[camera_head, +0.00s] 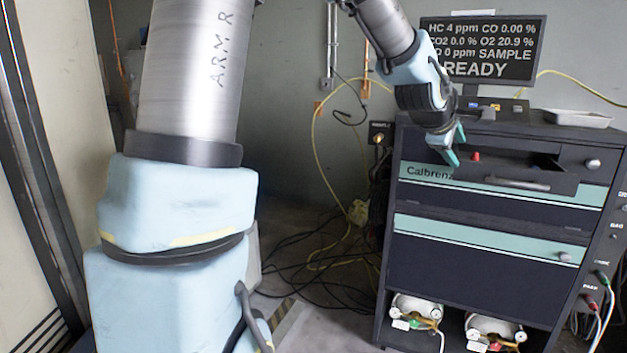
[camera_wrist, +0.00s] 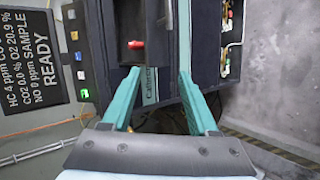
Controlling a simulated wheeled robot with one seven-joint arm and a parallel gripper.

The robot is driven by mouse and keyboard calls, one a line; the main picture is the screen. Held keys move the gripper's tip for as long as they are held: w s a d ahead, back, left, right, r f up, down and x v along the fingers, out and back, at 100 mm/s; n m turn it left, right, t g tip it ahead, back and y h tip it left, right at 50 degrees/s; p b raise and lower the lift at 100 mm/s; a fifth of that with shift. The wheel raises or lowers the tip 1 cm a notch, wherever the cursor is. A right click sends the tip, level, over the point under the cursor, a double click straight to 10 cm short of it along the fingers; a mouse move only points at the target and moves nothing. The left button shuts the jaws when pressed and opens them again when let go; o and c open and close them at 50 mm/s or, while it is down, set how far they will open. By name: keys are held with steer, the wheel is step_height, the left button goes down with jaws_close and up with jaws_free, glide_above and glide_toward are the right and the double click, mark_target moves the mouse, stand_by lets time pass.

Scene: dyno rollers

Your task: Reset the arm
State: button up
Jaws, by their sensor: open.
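My gripper (camera_head: 456,148) is at the upper left front of the dark cabinet in the head view, beside the left end of an open drawer (camera_head: 520,184). In the wrist view the two teal fingers of my gripper (camera_wrist: 156,88) are spread apart with nothing between them; the cabinet front lies beyond. A small red object (camera_head: 476,156) sits in the open drawer and also shows in the wrist view (camera_wrist: 136,44), just past the left fingertip. My arm (camera_head: 190,80) fills the left part of the head view.
The cabinet (camera_head: 480,240) has a monitor (camera_head: 482,48) reading READY and a metal tray (camera_head: 577,118) on top. Gauges (camera_head: 415,308) stand in its bottom openings. Cables (camera_head: 325,270) lie on the floor left of it. A pale panel (camera_head: 40,200) stands at far left.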

steer(key=a+f+m+g+y, duration=0.1)
steer(key=a+f+m+y, duration=0.3)
steer(key=a, duration=0.6)
steer(key=a+f+m+g+y, duration=0.1)
steer(key=a+f, duration=0.6)
steer(key=a, duration=0.2)
steer(key=s+a+f+m+g+y, duration=0.1)
steer(key=s+a+f+m+g, duration=0.1)
steer(key=s+a, duration=0.4)
steer(key=s+a+f+m+g+y, duration=0.1)
steer(key=s+a+f+m+y, duration=0.1)
steer(key=s+a, duration=0.5)
steer(key=a+f+m, duration=0.1)
steer(key=a+f, duration=0.1)
steer(key=a, duration=0.3)
steer(key=shift+f+m+g, duration=0.4)
steer(key=shift+c, duration=0.4)
